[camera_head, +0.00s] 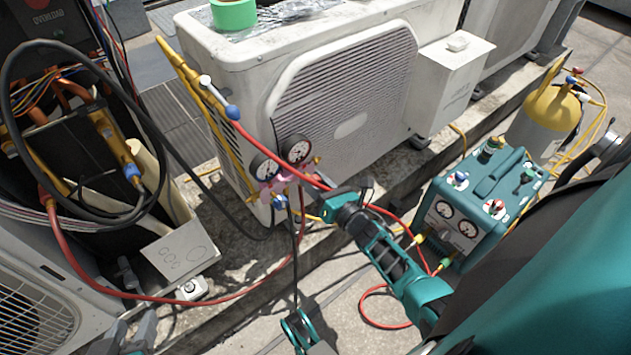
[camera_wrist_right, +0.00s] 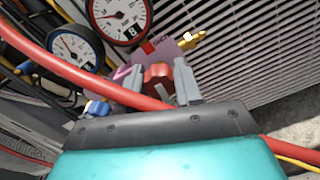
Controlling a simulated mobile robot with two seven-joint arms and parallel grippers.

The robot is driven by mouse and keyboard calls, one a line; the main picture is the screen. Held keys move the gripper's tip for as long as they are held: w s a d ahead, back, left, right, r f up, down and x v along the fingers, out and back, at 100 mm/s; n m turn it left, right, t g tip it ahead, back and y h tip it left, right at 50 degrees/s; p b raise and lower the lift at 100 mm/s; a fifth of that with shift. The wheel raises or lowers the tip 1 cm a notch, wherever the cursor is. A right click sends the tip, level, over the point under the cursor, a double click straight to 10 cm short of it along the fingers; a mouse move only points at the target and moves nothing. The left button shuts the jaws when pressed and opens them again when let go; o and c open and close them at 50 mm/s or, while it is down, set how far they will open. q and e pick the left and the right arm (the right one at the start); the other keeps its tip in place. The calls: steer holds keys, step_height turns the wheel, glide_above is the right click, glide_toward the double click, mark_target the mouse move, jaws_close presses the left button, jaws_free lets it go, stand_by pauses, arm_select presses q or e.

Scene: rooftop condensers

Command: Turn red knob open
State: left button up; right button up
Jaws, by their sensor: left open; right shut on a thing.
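The red knob (camera_wrist_right: 157,73) sits on the pink manifold (camera_wrist_right: 131,83), below the two round gauges, in the right wrist view. My right gripper (camera_wrist_right: 161,82) has one finger on each side of the knob and is shut on it. In the head view my right gripper (camera_head: 320,197) is at the right side of the manifold (camera_head: 272,188), in front of the condenser; the knob is hard to make out there.
A red hose (camera_wrist_right: 70,75) runs close past my right gripper. The white condenser (camera_head: 345,120) stands behind the manifold. A teal recovery unit (camera_head: 480,205) and a yellow cylinder (camera_head: 545,115) are at the right. An open unit with looped cables (camera_head: 75,140) is at the left.

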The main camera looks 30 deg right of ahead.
arm_select(q)
steer(key=shift+s+f, duration=0.1)
steer(key=shift+f, duration=0.05)
arm_select(e)
steer(key=shift+a, duration=0.1)
stand_by(0.3)
steer(key=o, duration=1)
steer(key=shift+o, duration=0.2)
steer(key=shift+s, duration=0.1)
arm_select(q)
steer(key=shift+s+a+r+p, duration=0.1)
steer(key=shift+a+r+p, duration=0.35)
steer(key=shift+p, duration=0.7)
arm_select(e)
steer(key=s+d, duration=0.1)
steer(key=s, duration=1.1)
steer(key=shift+s, duration=0.35)
arm_select(q)
steer(key=shift+d+r, duration=0.1)
